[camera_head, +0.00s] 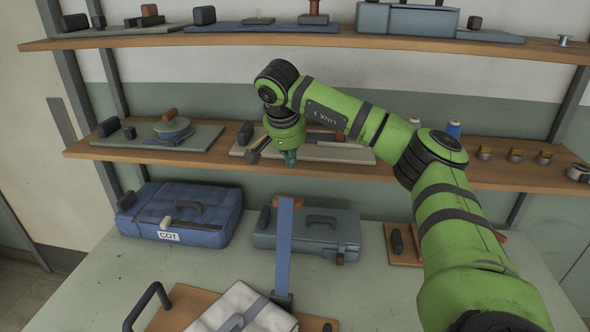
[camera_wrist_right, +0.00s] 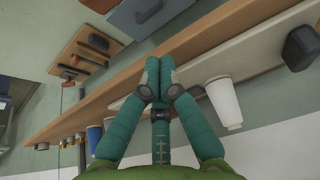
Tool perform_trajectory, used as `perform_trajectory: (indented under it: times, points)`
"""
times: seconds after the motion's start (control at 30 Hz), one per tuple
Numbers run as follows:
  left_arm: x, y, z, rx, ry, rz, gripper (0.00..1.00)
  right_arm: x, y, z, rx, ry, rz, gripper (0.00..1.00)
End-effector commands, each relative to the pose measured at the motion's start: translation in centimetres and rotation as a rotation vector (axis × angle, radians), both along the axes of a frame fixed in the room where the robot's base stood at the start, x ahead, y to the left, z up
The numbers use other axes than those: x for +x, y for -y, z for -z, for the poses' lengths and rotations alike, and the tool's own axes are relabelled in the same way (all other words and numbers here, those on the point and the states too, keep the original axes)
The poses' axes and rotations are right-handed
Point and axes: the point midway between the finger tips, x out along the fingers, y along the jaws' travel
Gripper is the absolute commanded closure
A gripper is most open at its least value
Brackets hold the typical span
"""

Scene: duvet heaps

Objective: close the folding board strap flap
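The folding board (camera_head: 183,303) lies on the table at the bottom of the head view, its near part cut off by the frame edge. A folded white cloth (camera_head: 238,304) with a blue-grey band lies on it. A blue strap flap (camera_head: 285,245) with a reddish-brown tip stands upright from a dark hinge at the board's far right, so it is raised. My right gripper (camera_head: 289,158) is well above and behind the flap, in front of the middle shelf, touching neither. In the wrist view its teal fingers (camera_wrist_right: 158,68) meet, with nothing seen between them. My left gripper is not in view.
A blue case (camera_head: 185,215) labelled COT and a grey-blue case (camera_head: 308,235) stand behind the board. A small wooden board (camera_head: 402,247) is to the right. The middle shelf (camera_head: 470,172) is close to my right gripper. A white cup-like object (camera_wrist_right: 224,102) shows in the wrist view.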

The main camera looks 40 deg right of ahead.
Motion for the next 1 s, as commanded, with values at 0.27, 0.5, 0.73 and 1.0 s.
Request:
perform_trajectory:
  times: [0.27, 0.5, 0.73, 1.0]
  points:
    - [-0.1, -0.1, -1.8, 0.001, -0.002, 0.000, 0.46, 0.8, 1.6, 4.0, 0.000, -0.007, 0.002, 1.00]
    - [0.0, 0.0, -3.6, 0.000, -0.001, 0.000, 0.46, 2.0, 3.2, 8.7, 0.000, -0.005, 0.001, 1.00]
    - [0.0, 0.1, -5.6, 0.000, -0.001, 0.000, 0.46, 0.5, 0.8, 7.7, 0.001, 0.000, -0.004, 1.00]
    - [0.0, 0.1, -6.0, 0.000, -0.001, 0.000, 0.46, -0.1, -0.1, 7.9, 0.002, -0.001, 0.001, 1.00]
